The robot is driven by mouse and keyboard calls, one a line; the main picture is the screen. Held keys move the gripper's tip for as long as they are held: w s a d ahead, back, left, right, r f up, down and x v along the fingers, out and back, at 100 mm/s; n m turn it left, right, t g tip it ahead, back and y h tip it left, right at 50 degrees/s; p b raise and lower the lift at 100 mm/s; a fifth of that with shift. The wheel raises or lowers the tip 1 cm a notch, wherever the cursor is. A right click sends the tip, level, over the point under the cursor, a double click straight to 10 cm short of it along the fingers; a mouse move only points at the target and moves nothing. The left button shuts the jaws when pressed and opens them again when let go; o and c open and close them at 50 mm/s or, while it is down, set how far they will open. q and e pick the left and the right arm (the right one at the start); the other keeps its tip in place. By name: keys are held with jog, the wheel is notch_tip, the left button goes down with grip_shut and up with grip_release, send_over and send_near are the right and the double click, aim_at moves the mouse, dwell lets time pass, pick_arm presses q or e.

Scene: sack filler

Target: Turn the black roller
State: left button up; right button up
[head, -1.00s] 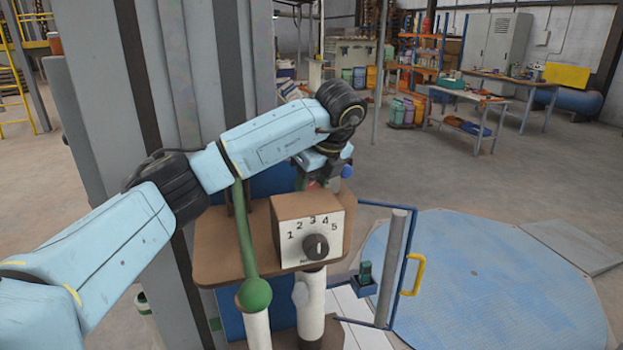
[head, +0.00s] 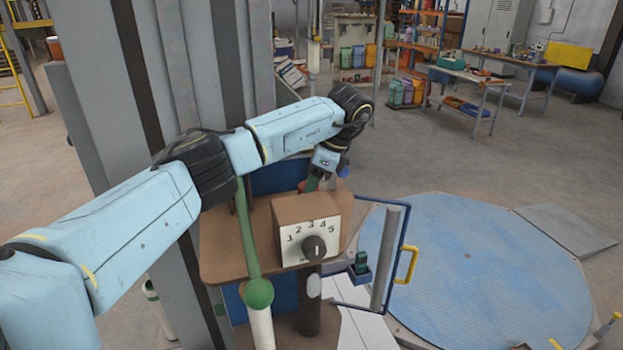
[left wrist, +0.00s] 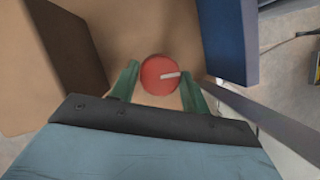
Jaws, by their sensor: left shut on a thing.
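A dark upright cylinder (head: 308,305) with a pale patch stands below the numbered box in the head view; it looks like the black roller. A black dial (head: 314,247) sits on the box's white face, marked 1 to 5. My left arm reaches over the brown panel, and my left gripper (head: 313,182) is partly hidden behind the box. In the left wrist view its green fingers (left wrist: 160,88) are on either side of a round red knob (left wrist: 160,72) with a white line, and are shut on it. My right gripper is not in view.
A green lever (head: 246,230) with a ball and white grip stands left of the numbered box (head: 308,225). A blue frame with a yellow handle (head: 406,265) stands to the right. Beyond it lies a round blue floor plate (head: 480,265). A grey column rises behind my arm.

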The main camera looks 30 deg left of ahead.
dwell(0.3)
pick_arm(q)
jog(key=o, duration=1)
jog(key=p+v, duration=0.2)
jog(key=v, duration=1.1)
jog(key=shift+r, duration=0.2)
jog(key=shift+d, duration=0.15)
